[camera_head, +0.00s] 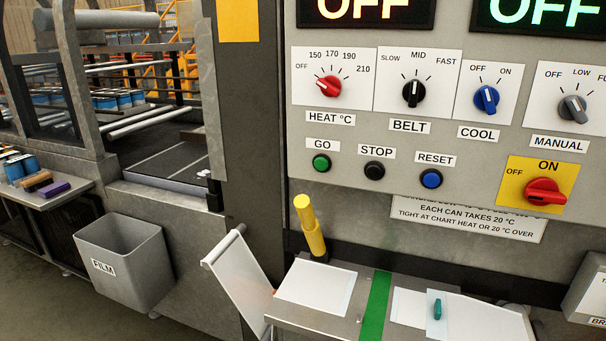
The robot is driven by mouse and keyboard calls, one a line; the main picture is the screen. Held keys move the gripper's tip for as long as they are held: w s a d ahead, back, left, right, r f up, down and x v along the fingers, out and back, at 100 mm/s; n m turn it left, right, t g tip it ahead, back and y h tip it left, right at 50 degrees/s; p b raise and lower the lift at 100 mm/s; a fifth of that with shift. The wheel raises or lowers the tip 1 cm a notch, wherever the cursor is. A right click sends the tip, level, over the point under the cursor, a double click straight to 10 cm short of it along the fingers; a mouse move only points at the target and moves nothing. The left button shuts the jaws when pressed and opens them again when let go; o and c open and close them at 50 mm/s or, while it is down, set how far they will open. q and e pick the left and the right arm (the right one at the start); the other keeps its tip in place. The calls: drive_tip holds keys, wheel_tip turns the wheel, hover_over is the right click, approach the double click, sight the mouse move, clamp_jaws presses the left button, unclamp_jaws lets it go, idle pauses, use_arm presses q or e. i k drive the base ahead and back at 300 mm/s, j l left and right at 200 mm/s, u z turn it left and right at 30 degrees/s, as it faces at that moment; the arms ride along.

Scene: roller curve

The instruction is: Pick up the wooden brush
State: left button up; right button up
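A small brown block-shaped thing that looks like the wooden brush (37,181) lies on a grey side shelf (62,200) at the far left. It sits between blue cans (14,171) and a purple block (54,189). It is small in this view, so its bristles cannot be made out clearly. Neither of my grippers shows in the head view.
A grey bin (135,262) marked FILM stands right of the shelf, below the machine opening. A control panel (440,150) with knobs and buttons fills the right. Below it, a ledge (335,318) holds white sheets; a yellow handle (309,226) stands behind.

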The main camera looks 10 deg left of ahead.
sight(43, 179)
drive_tip(key=u, duration=1.7)
